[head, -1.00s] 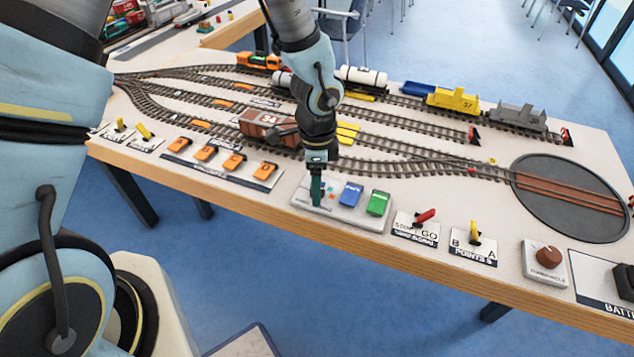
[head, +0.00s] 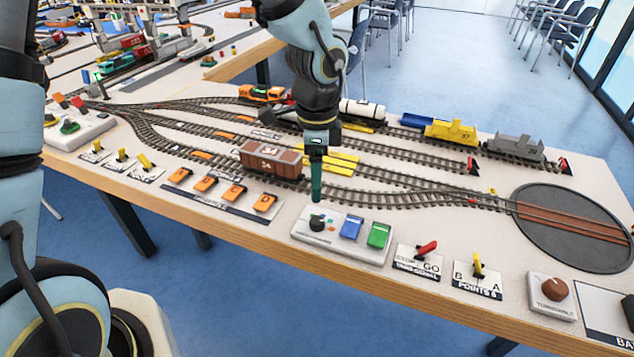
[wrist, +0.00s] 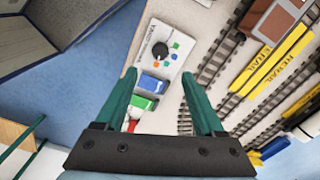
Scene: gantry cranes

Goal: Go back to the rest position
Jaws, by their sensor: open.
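My gripper (head: 316,198) hangs just above and behind the control box (head: 339,250) at the table's front edge. In the wrist view my gripper (wrist: 158,85) shows two green fingers set apart, with nothing between them but the view of the box below. The box carries a black knob (head: 318,222) with coloured marks around it, a blue button (head: 351,227) and a green button (head: 378,235). The fingertips are clear of the knob, which also shows in the wrist view (wrist: 160,50).
A brown wagon (head: 270,159) stands on the track to the left of my gripper. Yellow rerailer pieces (head: 340,163) lie behind it. To the right are a red signal lever (head: 427,248), a yellow points lever (head: 478,266) and the turntable (head: 572,228). Orange buttons (head: 206,184) line the left front.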

